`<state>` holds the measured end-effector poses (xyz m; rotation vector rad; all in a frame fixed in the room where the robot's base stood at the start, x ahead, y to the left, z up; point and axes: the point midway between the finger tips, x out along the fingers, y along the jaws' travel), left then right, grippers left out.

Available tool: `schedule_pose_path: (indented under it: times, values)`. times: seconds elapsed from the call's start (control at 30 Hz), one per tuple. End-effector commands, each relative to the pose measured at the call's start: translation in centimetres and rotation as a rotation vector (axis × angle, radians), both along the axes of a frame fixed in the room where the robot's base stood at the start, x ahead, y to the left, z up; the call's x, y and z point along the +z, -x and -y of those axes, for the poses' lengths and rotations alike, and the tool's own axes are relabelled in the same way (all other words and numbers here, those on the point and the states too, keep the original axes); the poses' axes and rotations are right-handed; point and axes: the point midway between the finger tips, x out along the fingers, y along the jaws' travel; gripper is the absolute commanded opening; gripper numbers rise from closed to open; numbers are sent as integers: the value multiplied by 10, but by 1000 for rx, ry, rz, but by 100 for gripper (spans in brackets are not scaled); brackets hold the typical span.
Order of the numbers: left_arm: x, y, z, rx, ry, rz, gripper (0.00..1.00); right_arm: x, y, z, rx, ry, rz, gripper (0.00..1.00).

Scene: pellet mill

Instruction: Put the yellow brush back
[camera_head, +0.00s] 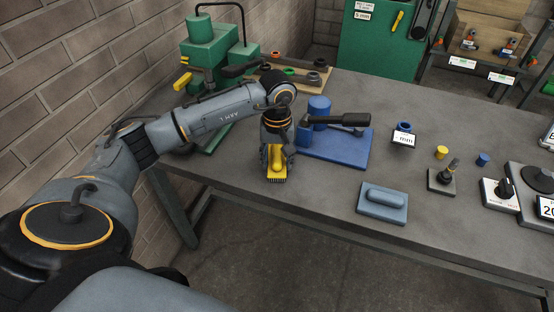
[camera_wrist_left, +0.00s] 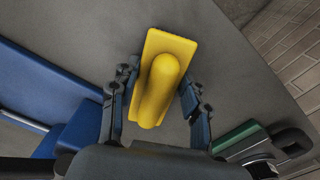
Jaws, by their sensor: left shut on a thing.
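The yellow brush (camera_head: 276,172) is in my left gripper (camera_head: 277,155), near the front edge of the table, left of the blue mat. In the left wrist view the brush (camera_wrist_left: 157,90) shows its flat yellow back and raised handle, and the fingers of the left gripper (camera_wrist_left: 155,98) close on both sides of the handle. Bristles show under its near end in the head view. I cannot tell whether the bristles touch the table. My right gripper is not in view.
A blue mat (camera_head: 350,157) with a blue cylinder and a dark-headed tool lies right of the brush. A grey-blue block with a handle (camera_head: 383,202) lies farther right. A green machine (camera_head: 207,52) stands at the back left. Bare table (camera_head: 315,190) lies in front of the mat.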

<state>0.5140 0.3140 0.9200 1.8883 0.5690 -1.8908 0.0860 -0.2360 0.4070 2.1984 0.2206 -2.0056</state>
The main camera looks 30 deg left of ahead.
Motion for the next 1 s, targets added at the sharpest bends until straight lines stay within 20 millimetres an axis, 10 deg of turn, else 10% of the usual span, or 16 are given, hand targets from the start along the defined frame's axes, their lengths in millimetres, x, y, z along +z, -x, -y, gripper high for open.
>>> schedule_pose_path:
  times: [0.57,0.6,0.7,0.93,1.0]
  values:
    - [-3,0,0,1,-1,1,0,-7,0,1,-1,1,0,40]
    - [-3,0,0,1,-1,1,54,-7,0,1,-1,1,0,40]
    - [-3,0,0,0,-1,1,73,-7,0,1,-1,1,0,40]
    - [-3,0,0,0,0,0,73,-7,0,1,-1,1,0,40]
    - [-3,0,0,0,0,0,87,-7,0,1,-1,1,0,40]
